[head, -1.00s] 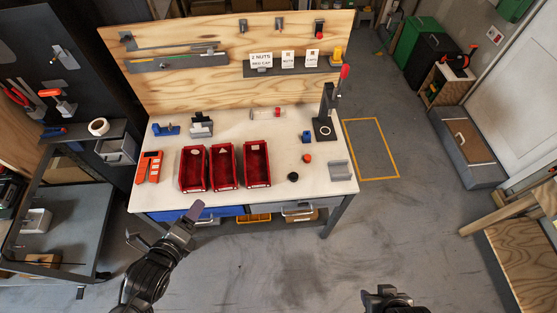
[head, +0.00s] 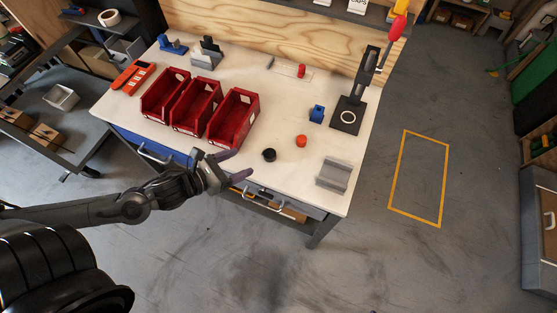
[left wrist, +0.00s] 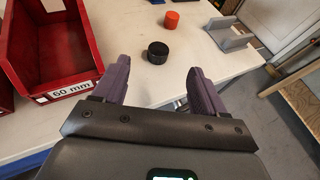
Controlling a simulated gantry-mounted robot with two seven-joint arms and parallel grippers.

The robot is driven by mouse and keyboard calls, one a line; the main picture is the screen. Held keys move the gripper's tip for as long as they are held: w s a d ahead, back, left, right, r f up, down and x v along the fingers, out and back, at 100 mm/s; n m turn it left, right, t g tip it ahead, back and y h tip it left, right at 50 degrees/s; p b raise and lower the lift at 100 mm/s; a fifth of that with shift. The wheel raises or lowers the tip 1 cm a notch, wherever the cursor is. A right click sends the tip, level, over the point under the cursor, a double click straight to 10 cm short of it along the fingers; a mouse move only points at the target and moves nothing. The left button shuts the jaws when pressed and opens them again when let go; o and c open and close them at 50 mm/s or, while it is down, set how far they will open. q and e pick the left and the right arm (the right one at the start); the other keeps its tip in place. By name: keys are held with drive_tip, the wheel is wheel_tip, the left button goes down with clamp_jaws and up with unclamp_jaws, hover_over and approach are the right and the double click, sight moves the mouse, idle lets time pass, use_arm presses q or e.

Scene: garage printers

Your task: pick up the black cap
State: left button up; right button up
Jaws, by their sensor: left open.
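The black cap (head: 269,155) is a short dark round piece on the white tabletop, to the right of the red bins and near the front edge. It also shows in the left wrist view (left wrist: 158,52), beyond and between my fingertips. My left gripper (head: 232,165) is open and empty at the table's front edge, a little left of and in front of the cap, not touching it. Its two purple fingers show in the left wrist view (left wrist: 160,75). My right gripper is not in view.
A red cap (head: 301,141) lies right of the black cap. A grey holder (head: 334,174) stands at the front right corner. Red bins (head: 235,118) stand to the left. Tabletop around the black cap is clear.

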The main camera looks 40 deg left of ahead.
sight(269, 154)
use_arm(q)
drive_tip(key=w+f+b, duration=0.1)
drive_tip(key=w+d+f, duration=0.1)
drive_tip(key=f, duration=0.1)
drive_tip(key=shift+w+b, duration=0.35)
drive_tip(key=shift+w, duration=0.05)
drive_tip(key=shift+x, duration=0.9)
drive_tip(key=shift+w+d+f+b, duration=0.1)
drive_tip(key=shift+w+f+b, duration=0.2)
drive_tip(key=shift+w, duration=0.25)
drive_tip(key=shift+b+x, duration=0.4)
drive_tip(key=shift+x, duration=1.75)
drive_tip(key=shift+r, duration=0.1)
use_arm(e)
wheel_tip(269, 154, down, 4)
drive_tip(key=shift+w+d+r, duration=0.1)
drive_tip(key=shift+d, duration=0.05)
